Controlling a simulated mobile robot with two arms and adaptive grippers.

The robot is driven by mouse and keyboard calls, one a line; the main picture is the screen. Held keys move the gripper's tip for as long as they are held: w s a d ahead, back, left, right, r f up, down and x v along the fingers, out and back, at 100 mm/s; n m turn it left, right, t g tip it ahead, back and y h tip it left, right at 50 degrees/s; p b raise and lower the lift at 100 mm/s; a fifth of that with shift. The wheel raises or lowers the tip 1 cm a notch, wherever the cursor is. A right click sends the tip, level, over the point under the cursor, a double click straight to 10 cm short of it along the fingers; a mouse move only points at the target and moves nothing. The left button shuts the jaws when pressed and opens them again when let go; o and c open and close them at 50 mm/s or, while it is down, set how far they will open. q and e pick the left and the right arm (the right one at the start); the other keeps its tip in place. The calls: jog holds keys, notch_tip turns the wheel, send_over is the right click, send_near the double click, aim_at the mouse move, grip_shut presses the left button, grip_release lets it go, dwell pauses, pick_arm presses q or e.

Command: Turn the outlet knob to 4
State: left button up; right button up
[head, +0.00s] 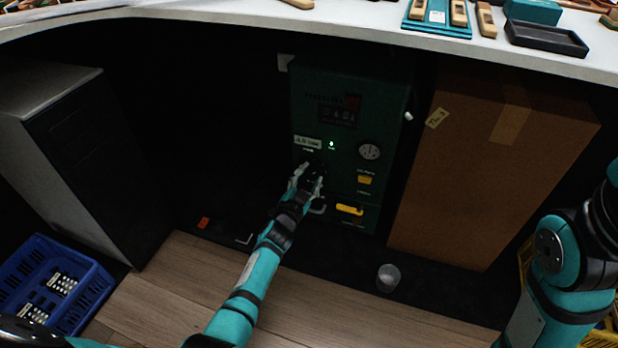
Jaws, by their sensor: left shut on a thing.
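The outlet knob (315,168) is a dark knob on the front of a green machine cabinet (390,105), under the counter. It is mostly hidden by my left gripper (311,172), which reaches in from below and is shut on it. The knob's setting cannot be read. A small label sits just above the knob.
A large cardboard box (470,170) stands close on the right. A clear cup (388,277) is on the floor. A blue crate (88,287) is at lower left. The counter (330,25) overhangs above.

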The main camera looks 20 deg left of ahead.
pick_arm(q)
jog(key=shift+m, duration=0.3)
jog(key=o, duration=1.2)
jog(key=shift+c, duration=0.2)
jog(key=shift+s, duration=0.1)
jog(key=s, duration=0.7)
jog(key=shift+s+a, duration=0.15)
jog(key=shift+a, duration=0.15)
jog(key=shift+r, duration=0.1)
